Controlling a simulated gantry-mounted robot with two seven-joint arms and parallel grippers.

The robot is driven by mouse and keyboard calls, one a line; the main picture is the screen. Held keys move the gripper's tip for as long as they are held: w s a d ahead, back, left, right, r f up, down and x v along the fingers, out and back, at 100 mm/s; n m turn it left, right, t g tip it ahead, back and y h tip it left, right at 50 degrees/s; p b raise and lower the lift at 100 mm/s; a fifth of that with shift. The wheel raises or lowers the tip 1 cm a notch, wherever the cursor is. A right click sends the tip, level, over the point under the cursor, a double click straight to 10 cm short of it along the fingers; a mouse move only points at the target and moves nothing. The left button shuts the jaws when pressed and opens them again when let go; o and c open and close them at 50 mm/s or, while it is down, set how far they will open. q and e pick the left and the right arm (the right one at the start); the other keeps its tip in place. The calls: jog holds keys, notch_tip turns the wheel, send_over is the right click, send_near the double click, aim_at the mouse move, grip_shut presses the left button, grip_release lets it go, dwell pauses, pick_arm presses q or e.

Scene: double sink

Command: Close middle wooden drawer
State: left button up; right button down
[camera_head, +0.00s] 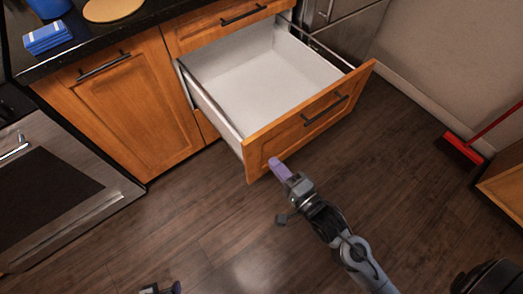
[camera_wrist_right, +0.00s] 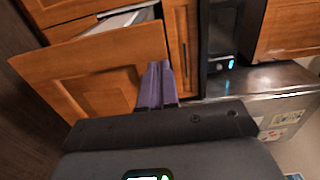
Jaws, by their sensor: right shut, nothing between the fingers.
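The middle wooden drawer (camera_head: 265,85) is pulled far out of the cabinet, and its white inside looks empty. Its wooden front (camera_head: 325,115) carries a dark bar handle (camera_head: 326,110). My right gripper (camera_head: 275,165) is shut and empty, with its purple fingertips at the lower left part of the drawer front; I cannot tell if they touch. In the right wrist view the shut fingers (camera_wrist_right: 158,72) point at the drawer front (camera_wrist_right: 95,70), near its edge. My left gripper (camera_head: 165,289) shows only as a small piece at the bottom edge.
A closed drawer (camera_head: 220,22) sits above, and a cabinet door (camera_head: 130,105) is to the left. A steel oven (camera_head: 50,195) stands at far left. A red broom (camera_head: 463,148) leans at the right. The dark floor (camera_head: 210,225) before the drawer is clear.

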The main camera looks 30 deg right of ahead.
aim_at(254, 141)
jog(key=w+b, duration=0.1)
jog(key=w, duration=0.2)
jog(key=w+a+b, duration=0.1)
jog(key=w, duration=0.1)
jog(key=shift+w+f, duration=0.1)
jog(key=shift+w, duration=0.3)
jog(key=shift+w+a+b, duration=0.15)
jog(key=shift+w+b, duration=0.3)
jog(key=shift+w, duration=0.1)
